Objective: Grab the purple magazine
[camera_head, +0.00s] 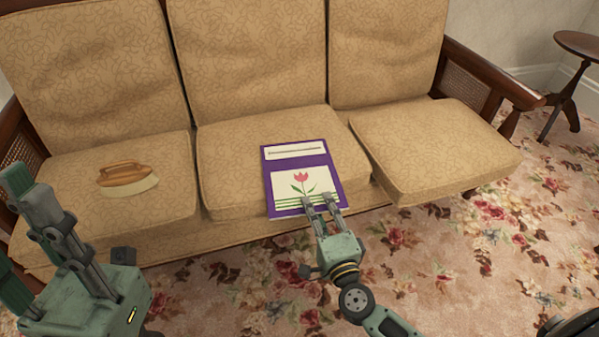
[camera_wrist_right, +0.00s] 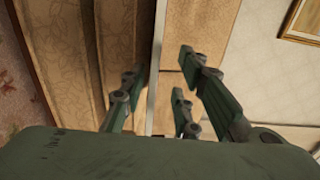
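The purple magazine (camera_head: 268,193) lies on the middle seat cushion, with a white title band and a pink flower on its cover. Its near edge reaches the cushion's front. My right gripper (camera_head: 320,199) is at this near edge, its fingertips overlapping the lower cover in the head view. In the right wrist view my right gripper's fingers (camera_wrist_right: 158,88) are apart, with a thin pale edge, seemingly the magazine (camera_wrist_right: 158,60), between them; I cannot tell whether they touch it. My left gripper (camera_head: 28,225) is at the lower left, apparently open and empty, away from the magazine.
The beige sofa (camera_head: 90,60) has wooden arms. The right cushion (camera_head: 435,145) is clear and juts forward. A small round table (camera_head: 578,45) stands at the far right on the floral carpet (camera_head: 480,240).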

